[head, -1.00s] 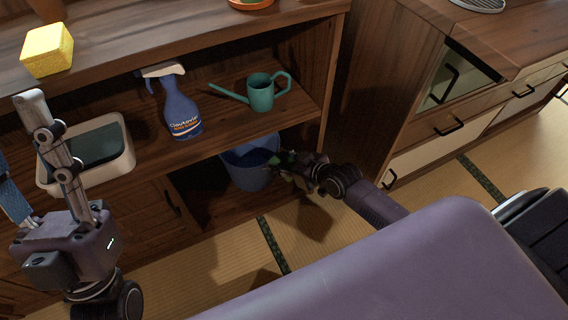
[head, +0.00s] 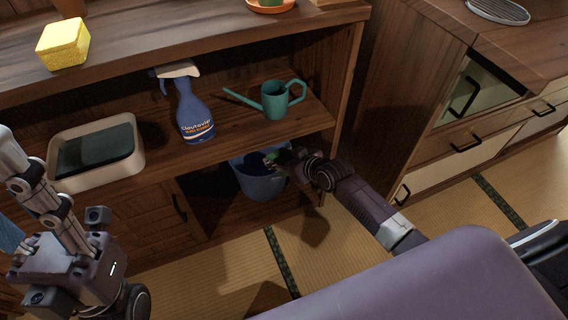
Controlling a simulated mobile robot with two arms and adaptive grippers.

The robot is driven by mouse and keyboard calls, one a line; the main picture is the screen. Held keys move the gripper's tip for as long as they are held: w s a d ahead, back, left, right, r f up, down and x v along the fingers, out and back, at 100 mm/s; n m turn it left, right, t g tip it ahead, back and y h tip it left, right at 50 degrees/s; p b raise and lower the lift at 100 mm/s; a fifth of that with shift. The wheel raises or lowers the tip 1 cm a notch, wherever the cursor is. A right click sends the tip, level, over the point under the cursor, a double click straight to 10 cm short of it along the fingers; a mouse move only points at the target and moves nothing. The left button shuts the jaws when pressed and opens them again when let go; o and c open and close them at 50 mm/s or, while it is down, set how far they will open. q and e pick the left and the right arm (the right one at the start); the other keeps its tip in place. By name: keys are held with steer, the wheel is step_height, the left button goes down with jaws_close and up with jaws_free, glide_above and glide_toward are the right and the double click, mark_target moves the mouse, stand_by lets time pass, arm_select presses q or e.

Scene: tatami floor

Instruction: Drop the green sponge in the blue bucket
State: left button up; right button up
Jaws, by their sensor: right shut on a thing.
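The blue bucket (head: 262,187) stands upright on the lower shelf of the wooden cabinet, under the middle shelf. My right gripper (head: 283,158) reaches in from the right, at the bucket's rim on its right side. It is shut on the green sponge (head: 270,157), of which only a small part shows over the bucket's opening. The fingers are dark and partly in shadow, so the exact grasp is hard to see. My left gripper (head: 40,210) is at the left edge, in front of the cabinet and away from the bucket; its opening is not clear.
A yellow sponge (head: 63,45) sits on the cabinet top. On the middle shelf are a beige basin (head: 136,173), a blue spray bottle (head: 194,115) and a green watering can (head: 276,101). The middle shelf (head: 225,150) hangs close above the bucket. Tatami floor in front is clear.

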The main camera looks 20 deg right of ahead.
steer(key=w+a+b, duration=0.2)
steer(key=w, duration=0.4)
steer(key=shift+w, duration=0.15)
steer(key=shift+a, duration=0.1)
steer(key=o, duration=0.8)
steer(key=s+d, duration=0.1)
steer(key=s, duration=0.3)
steer(key=s+d, duration=0.1)
steer(key=s, duration=0.3)
steer(key=s+d, duration=0.2)
steer(key=s, duration=0.2)
steer(key=shift+s+d+r, duration=0.1)
steer(key=shift+r, duration=0.25)
